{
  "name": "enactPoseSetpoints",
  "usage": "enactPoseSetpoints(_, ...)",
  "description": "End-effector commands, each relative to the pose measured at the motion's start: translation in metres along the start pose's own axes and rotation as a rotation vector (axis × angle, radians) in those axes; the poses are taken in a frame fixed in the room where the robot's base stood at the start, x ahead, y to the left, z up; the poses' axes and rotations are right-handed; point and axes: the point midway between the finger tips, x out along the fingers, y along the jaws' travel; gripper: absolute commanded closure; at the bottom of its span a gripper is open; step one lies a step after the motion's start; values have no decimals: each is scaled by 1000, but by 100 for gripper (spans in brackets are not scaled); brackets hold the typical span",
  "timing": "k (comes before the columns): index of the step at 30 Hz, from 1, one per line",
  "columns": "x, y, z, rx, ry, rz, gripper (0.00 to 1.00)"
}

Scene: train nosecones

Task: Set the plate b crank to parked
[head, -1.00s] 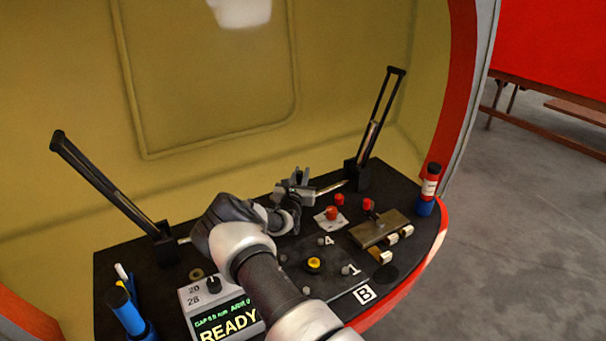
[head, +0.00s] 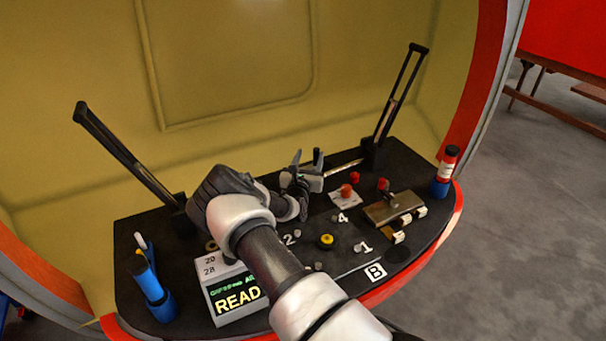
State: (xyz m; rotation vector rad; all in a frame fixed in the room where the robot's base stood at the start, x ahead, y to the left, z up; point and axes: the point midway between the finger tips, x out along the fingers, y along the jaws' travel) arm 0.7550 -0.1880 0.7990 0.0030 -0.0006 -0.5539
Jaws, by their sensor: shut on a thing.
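Plate B is a dark panel (head: 343,259) on the black console, marked with a white B label (head: 375,271). It has a yellow-topped hub (head: 326,241) and small grey pegs beside the numbers 1, 2 and 4. I cannot make out a crank arm on it; my own arm covers its left and near part. My gripper (head: 304,172) is beyond the plate's far edge, close to a thin silver rod (head: 345,169). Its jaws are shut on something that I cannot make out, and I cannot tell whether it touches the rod.
A tall black lever frame (head: 402,95) stands at the back right, another (head: 125,150) leans at the left. A brass block (head: 393,208) and a red knob (head: 346,190) lie right of my gripper. A READY display (head: 236,299) and blue holder (head: 158,299) sit front left.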

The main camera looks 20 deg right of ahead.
Motion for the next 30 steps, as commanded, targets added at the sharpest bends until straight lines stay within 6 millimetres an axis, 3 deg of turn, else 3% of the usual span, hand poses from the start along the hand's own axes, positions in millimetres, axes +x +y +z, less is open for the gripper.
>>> enactPoseSetpoints(1, -17, 16, 3, 2, 3, 25, 63)
enactPoseSetpoints(9, -82, 12, 1, 4, 3, 21, 63)
enactPoseSetpoints(15, -115, 6, 1, 3, 2, 11, 63)
enactPoseSetpoints(21, -127, 3, 0, 2, 0, 7, 63)
enactPoseSetpoints(28, -128, 2, 0, 1, 1, 5, 63)
enactPoseSetpoints(30, -127, 2, 0, 2, 1, 5, 71)
